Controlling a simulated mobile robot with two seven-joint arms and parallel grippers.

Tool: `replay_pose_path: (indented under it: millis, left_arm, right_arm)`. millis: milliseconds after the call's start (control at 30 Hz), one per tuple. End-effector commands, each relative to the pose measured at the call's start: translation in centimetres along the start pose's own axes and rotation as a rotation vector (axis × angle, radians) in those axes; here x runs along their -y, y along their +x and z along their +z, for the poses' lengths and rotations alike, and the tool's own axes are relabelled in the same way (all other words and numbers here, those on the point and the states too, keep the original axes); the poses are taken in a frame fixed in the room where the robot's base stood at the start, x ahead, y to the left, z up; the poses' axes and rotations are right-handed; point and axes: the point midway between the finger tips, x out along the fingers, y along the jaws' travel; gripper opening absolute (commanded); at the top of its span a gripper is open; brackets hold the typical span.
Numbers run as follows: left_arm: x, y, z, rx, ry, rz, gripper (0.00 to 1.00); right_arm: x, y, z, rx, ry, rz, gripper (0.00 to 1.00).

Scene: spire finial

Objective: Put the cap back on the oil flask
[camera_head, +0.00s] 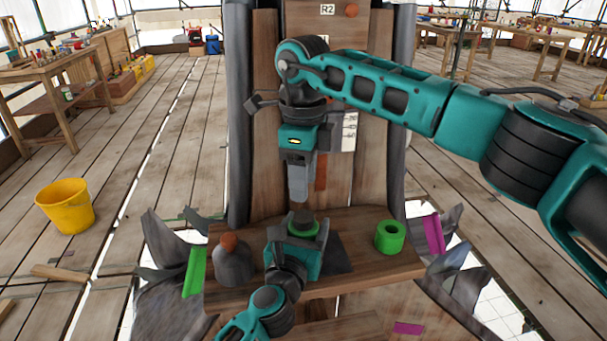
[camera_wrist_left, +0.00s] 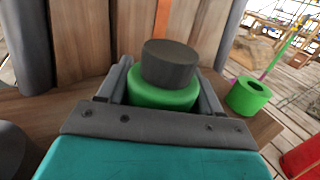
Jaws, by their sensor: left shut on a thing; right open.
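My left gripper (camera_head: 297,232) is shut around a green round body (camera_wrist_left: 163,96), which looks like the oil flask. It stands upright at the shelf's middle; its base is hidden by the gripper. A dark grey cylinder (camera_wrist_left: 168,64), which looks like the cap, sits on top of it and also shows in the head view (camera_head: 302,217). I cannot tell how firmly it is seated. My right gripper (camera_head: 298,198) points down above the dark cylinder, apart from it. Its jaws are open and seen edge-on, with nothing visible between them.
A grey flask-shaped thing (camera_head: 233,265) with a reddish-brown top stands left on the wooden shelf (camera_head: 350,277). A green ring (camera_head: 390,237) with a hole stands at the right. A tall wooden panel (camera_head: 265,120) rises behind. A yellow bucket (camera_head: 66,206) is on the floor.

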Motion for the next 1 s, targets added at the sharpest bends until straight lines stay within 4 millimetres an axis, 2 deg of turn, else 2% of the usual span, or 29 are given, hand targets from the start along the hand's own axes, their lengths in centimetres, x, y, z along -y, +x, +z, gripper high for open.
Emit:
replay_pose_path:
  millis: [133,533,1000]
  left_arm:
    - [0.0,0.0,0.0,-0.001,0.0,0.0,0.0]
    - [0.0,0.0,0.0,-0.001,0.0,0.0,0.0]
    - [0.0,0.0,0.0,-0.001,0.0,0.0,0.0]
  right_arm:
    - [0.0,-0.4,0.0,0.001,-0.064,0.0,0.5]
    - [0.0,0.0,0.0,0.001,-0.069,0.001,0.5]
    - [-0.1,6.5,0.0,0.0,-0.068,0.002,0.5]
